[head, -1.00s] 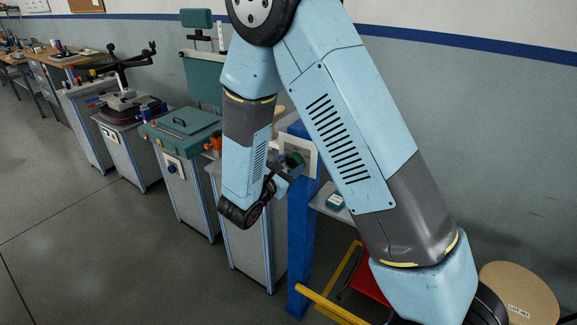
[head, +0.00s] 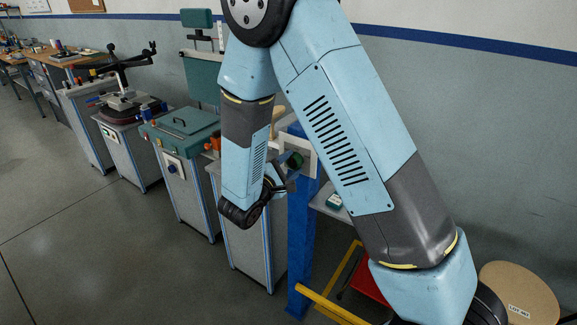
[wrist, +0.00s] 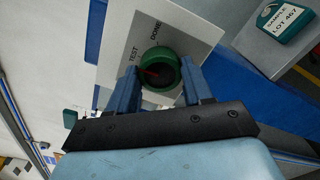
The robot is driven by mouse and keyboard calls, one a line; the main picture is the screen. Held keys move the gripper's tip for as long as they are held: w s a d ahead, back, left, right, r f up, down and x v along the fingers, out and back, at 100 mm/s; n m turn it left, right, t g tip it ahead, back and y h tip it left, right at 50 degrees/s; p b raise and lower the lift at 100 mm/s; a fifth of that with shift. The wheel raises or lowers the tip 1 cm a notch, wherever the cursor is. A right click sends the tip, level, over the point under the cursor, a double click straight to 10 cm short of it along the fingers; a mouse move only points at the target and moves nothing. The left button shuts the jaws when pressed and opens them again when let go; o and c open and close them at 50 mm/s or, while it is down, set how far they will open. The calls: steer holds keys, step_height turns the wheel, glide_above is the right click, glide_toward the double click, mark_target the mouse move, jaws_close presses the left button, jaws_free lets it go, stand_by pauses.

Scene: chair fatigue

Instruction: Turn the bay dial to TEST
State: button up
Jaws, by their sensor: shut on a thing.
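The bay dial (wrist: 158,54) is a green ring with a dark centre and a red pointer mark. It is on a pale plate (wrist: 185,28) printed TEST at the left and DONE above. The red mark lies left of the dial's centre, towards the TEST side; whether it lines up exactly I cannot tell. My gripper (wrist: 160,72) has one blue finger on each side of the dial and is shut on it. In the head view the dial (head: 294,160) shows beside my gripper (head: 287,174), partly hidden by my arm.
The plate is on a blue post (head: 301,240). A green box labelled SAMPLE LOT 467 (wrist: 283,20) rests on a grey shelf at the right. A yellow rail (head: 325,305) and a red item (head: 371,280) are low by the post. Grey cabinets stand to the left.

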stand_by(0.4)
steer(key=o, duration=1)
steer(key=shift+o, duration=0.2)
steer(key=v, duration=1.3)
steer(key=shift+s+a, duration=0.25)
steer(key=shift+f, duration=0.1)
